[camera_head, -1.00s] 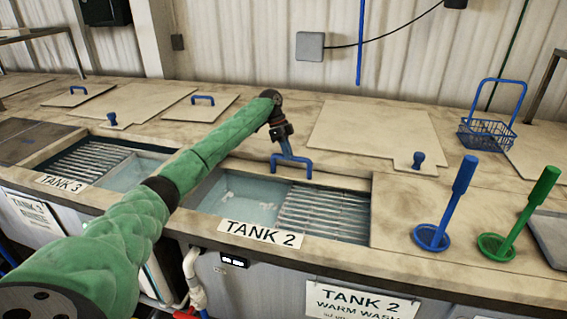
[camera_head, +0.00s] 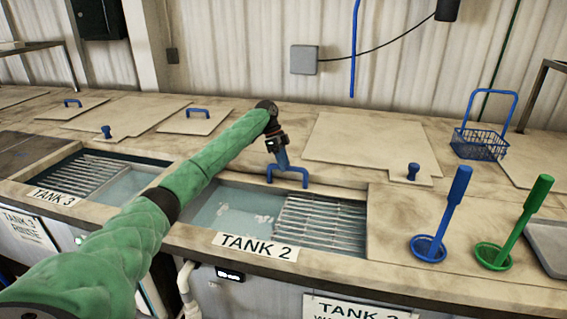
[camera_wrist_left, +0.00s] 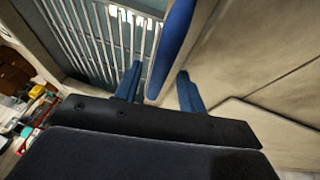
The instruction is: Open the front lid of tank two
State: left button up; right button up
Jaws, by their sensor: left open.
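Tank two, marked by its sign (camera_head: 254,247), shows water (camera_head: 228,210) and a slatted rack (camera_head: 320,222) in its opening. A blue arched handle (camera_head: 289,170) stands at the back edge of this opening. I cannot make out a separate lid panel under it. My left gripper (camera_head: 282,160) is at the handle, coming down from above. In the left wrist view its open blue fingers (camera_wrist_left: 160,88) are on either side of the blue handle bar (camera_wrist_left: 176,42), not closed on it. The contact between them is too small to tell. My right gripper is out of view.
A flat panel (camera_head: 365,138) with a blue knob (camera_head: 413,172) lies behind. A blue basket (camera_head: 480,143), a blue dipper (camera_head: 443,215) and a green dipper (camera_head: 518,220) stand at right. Tank three (camera_head: 90,172) is open at left.

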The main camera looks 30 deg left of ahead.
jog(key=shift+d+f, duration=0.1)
pick_arm(q)
jog(key=shift+w+a+r+b, duration=0.1)
jog(key=shift+a+r+b, duration=0.05)
jog(key=shift+r+b, duration=0.15)
jog(key=b+v, duration=0.3)
jog(key=v, duration=0.4)
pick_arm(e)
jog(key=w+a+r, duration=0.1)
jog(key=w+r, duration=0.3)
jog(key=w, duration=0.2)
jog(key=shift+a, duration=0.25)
